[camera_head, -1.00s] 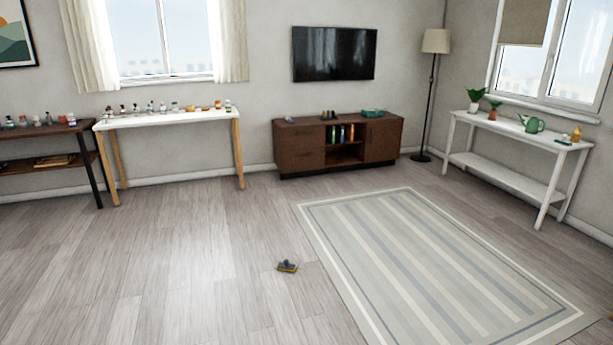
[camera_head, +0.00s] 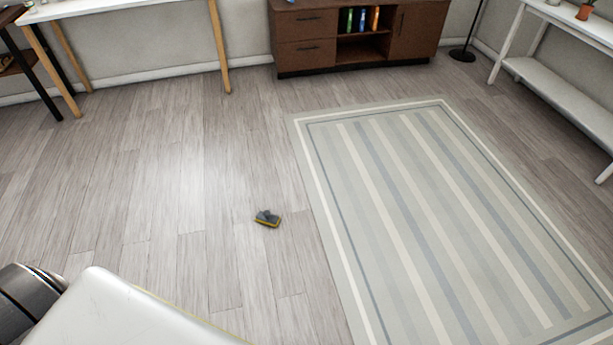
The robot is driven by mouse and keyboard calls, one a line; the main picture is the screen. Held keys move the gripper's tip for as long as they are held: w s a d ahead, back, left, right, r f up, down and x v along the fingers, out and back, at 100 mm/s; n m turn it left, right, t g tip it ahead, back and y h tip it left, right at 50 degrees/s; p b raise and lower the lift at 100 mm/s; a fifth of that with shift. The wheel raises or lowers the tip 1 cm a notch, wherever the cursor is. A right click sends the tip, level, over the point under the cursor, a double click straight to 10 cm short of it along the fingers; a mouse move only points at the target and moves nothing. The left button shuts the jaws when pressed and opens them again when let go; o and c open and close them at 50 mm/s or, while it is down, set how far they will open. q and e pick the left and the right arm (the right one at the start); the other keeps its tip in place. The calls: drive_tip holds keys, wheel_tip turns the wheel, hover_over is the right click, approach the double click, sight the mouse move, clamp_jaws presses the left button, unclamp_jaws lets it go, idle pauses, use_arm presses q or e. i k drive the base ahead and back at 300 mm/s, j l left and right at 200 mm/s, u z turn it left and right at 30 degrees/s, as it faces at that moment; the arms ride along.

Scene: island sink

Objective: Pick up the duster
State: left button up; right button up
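A small grey and yellow object (camera_head: 267,218), which looks like the duster, lies on the wooden floor near the middle of the head view. It is just left of the striped rug and apart from it. It is small, so its details are hard to tell. Part of my own body shows at the bottom left corner. Neither of my grippers is in view, and nothing touches the duster.
The striped rug (camera_head: 318,190) lies flat on the right. A brown cabinet (camera_head: 420,35) stands at the back. A white table (camera_head: 130,8) is at the back left, and a white shelf table (camera_head: 570,95) is at the right. The floor (camera_head: 150,190) around the duster is clear.

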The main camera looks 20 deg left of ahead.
sight(266, 217)
drive_tip(key=i+u, duration=0.1)
drive_tip(key=i, duration=0.4)
drive_tip(key=i+l+u, duration=0.15)
drive_tip(key=i, duration=0.4)
drive_tip(key=i+l+u, duration=0.1)
drive_tip(key=i, duration=0.4)
